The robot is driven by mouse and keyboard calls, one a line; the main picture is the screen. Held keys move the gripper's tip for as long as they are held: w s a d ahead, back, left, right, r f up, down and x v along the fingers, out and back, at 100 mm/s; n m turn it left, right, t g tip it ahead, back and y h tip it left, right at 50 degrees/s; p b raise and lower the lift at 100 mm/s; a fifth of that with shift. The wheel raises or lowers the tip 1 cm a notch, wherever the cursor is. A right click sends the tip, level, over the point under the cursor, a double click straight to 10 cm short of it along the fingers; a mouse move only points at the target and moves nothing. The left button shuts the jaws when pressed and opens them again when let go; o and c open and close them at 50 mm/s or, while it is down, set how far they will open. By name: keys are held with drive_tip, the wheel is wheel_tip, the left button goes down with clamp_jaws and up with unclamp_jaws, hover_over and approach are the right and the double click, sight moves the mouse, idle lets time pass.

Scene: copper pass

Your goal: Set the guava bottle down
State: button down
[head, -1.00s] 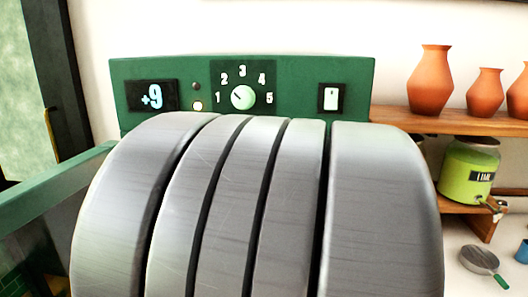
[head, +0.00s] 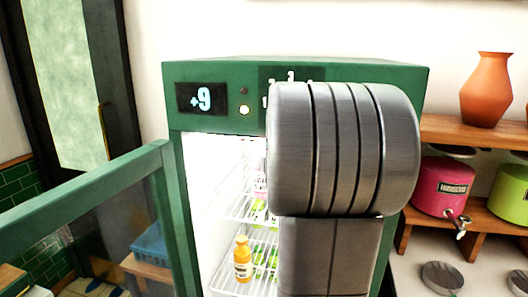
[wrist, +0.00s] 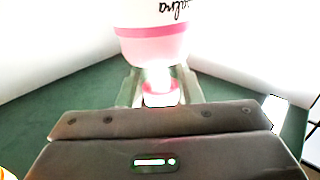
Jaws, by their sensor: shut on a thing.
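In the head view my arm covers the right part of the open green fridge (head: 350,72) and hides my gripper. A bit of pink shows on a fridge shelf beside the arm; I cannot tell whether it is the held bottle.
The fridge door (head: 90,195) stands open at the left. An orange bottle (head: 243,262) stands on a lower wire shelf, with green items beside it.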

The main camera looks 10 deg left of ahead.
drive_tip(key=shift+f, duration=0.5)
drive_tip(key=c, duration=1)
unclamp_jaws()
drive_tip(key=shift+d, duration=0.1)
drive_tip(key=shift+s+d, duration=0.15)
drive_tip(key=shift+s, duration=0.05)
drive_tip(key=b+v, duration=0.1)
drive_tip(key=v, duration=1)
drive_tip(key=shift+s+d, duration=0.2)
drive_tip(key=shift+s, duration=0.05)
